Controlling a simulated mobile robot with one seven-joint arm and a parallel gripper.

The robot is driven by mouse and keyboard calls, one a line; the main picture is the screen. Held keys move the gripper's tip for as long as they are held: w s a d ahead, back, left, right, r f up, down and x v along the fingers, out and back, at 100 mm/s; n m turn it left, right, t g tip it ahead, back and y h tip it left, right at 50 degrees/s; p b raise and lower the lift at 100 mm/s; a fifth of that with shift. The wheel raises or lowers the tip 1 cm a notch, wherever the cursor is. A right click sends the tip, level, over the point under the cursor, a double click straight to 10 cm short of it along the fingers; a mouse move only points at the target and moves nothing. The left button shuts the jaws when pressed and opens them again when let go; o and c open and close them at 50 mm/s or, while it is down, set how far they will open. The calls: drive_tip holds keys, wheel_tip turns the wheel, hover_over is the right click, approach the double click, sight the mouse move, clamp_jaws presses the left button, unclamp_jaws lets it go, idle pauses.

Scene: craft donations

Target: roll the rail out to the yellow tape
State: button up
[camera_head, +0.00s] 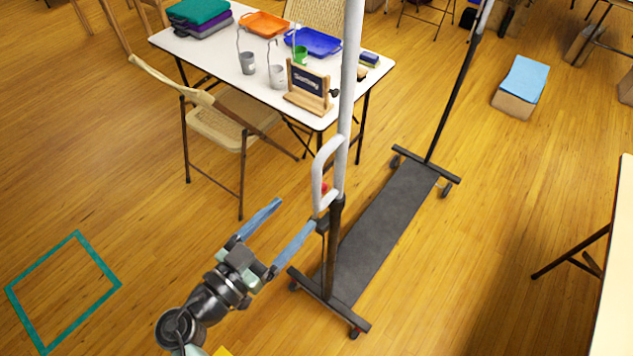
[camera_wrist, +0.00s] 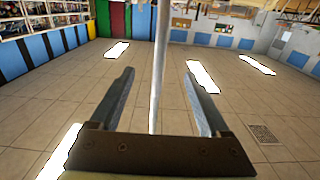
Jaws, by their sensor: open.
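The rail (camera_head: 385,235) is a wheeled rack with a long dark grey base and a post at each end. Its near post (camera_head: 347,90) is white above and dark below, with a white loop handle (camera_head: 318,172) on its left side. My gripper (camera_head: 295,215) is open, its two blue-grey fingers pointing at the near post just below the handle. In the wrist view a pale post (camera_wrist: 160,70) shows between the spread fingers; I cannot tell whether they touch it. A small yellow patch (camera_head: 222,351) shows at the bottom edge, mostly cut off; I cannot tell whether it is tape.
A white table (camera_head: 210,50) with trays, cups and a small framed sign stands behind left, a folding chair (camera_head: 215,125) before it. A teal tape square (camera_head: 100,262) lies on the floor at left. Another table (camera_head: 615,270) edges in at right.

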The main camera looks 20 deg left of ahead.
sight(314, 192)
drive_tip(key=b+x, duration=0.2)
drive_tip(key=x, duration=0.5)
drive_tip(key=shift+w+f+b, duration=0.2)
drive_tip(key=shift+b, duration=0.1)
drive_tip(key=shift+w+d+r, duration=0.15)
drive_tip(key=shift+w+d, duration=0.1)
drive_tip(key=shift+w, duration=0.3)
clamp_jaws()
idle(0.5)
